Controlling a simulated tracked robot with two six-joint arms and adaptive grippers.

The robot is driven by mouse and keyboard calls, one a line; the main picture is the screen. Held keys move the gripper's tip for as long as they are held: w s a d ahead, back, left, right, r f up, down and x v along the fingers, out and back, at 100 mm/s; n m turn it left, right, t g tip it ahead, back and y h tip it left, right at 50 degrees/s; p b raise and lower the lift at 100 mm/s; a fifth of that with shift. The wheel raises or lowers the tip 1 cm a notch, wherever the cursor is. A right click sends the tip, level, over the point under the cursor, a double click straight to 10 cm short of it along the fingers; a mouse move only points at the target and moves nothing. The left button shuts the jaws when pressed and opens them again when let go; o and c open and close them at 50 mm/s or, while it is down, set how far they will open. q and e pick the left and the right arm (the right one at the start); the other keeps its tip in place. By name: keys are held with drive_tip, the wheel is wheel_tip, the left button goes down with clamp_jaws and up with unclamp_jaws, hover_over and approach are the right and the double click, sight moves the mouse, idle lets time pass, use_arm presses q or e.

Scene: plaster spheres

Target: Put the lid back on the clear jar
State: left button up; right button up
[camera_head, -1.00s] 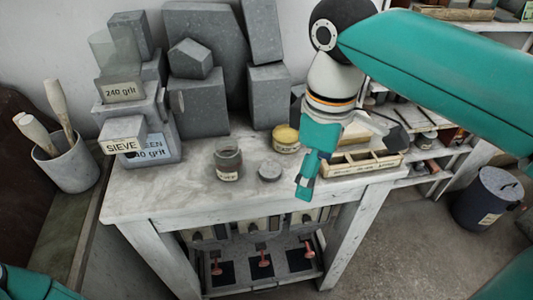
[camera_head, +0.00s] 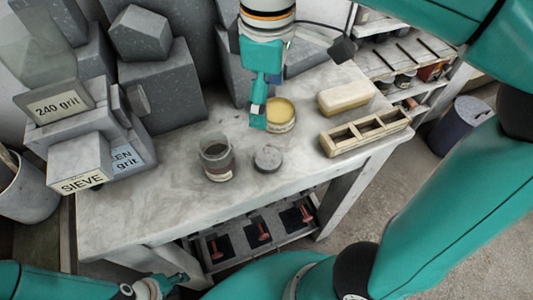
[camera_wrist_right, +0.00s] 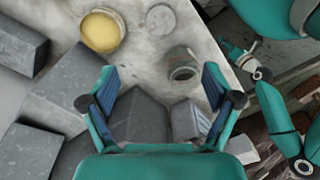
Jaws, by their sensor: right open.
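The clear jar (camera_head: 217,160) stands upright and uncovered on the pale worktop, with a label on its front. A round grey lid (camera_head: 267,158) lies flat just right of it. In the right wrist view the jar (camera_wrist_right: 182,68) and the lid (camera_wrist_right: 160,18) are beyond the fingers. My right gripper (camera_head: 258,118) is above the worktop, behind the jar and lid in the head view; its fingers (camera_wrist_right: 160,88) are spread and empty. My left gripper (camera_head: 168,286) is low at the front, apart from the jar; its fingers are too small to read.
An open tin of yellow stuff (camera_head: 281,113) stands beside my right gripper. A wooden divided tray (camera_head: 365,133) and a cream block (camera_head: 345,97) are at the right. Grey plaster solids (camera_head: 165,85) and signed blocks (camera_head: 80,160) fill the back left. The worktop's front left is clear.

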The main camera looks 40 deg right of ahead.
hover_over(268, 158)
wheel_tip(268, 158, down, 11)
drive_tip(key=shift+w+r+b, duration=0.1)
drive_tip(key=shift+b, duration=0.3)
drive_tip(key=shift+f, duration=0.45)
drive_tip(key=shift+f, duration=0.1)
wheel_tip(268, 158, down, 5)
drive_tip(key=c, duration=0.9)
